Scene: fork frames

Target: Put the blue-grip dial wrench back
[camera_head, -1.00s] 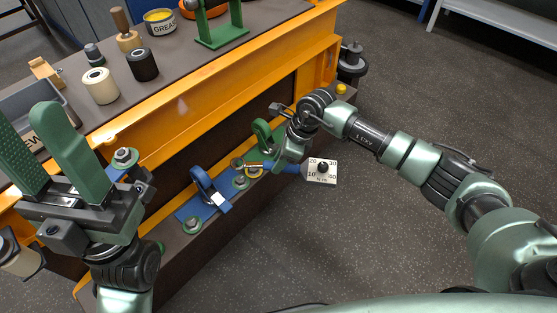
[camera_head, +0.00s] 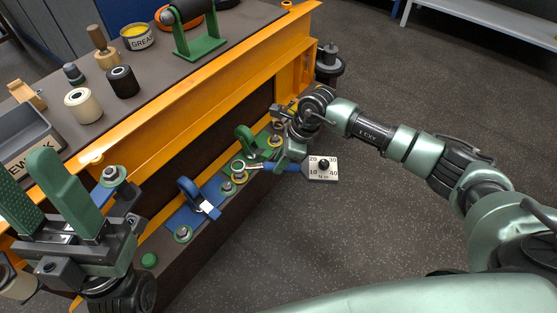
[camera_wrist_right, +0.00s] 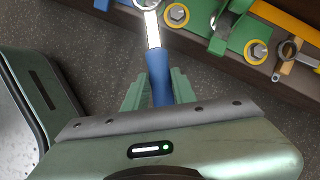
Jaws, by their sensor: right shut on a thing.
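The blue-grip dial wrench has a blue grip (camera_head: 274,168), a white dial plate (camera_head: 323,168) and a silver shaft with a ring end. My right gripper (camera_head: 287,160) is shut on the blue grip. In the right wrist view the grip (camera_wrist_right: 157,70) stands between the green fingers (camera_wrist_right: 158,88), with the silver shaft pointing away toward the shelf. The ring end is near a yellow-ringed bolt; whether they touch is unclear. A blue bracket (camera_head: 190,190) and a green bracket (camera_head: 246,142) stand on the lower shelf. My left gripper (camera_head: 45,190) is open and empty.
The orange bench (camera_head: 190,110) carries spools, a grease tin (camera_head: 137,37), a grey bin (camera_head: 25,140) and a green roller stand (camera_head: 200,45). The lower shelf (camera_head: 165,248) holds several bolts. Floor (camera_head: 420,85) to the right is clear.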

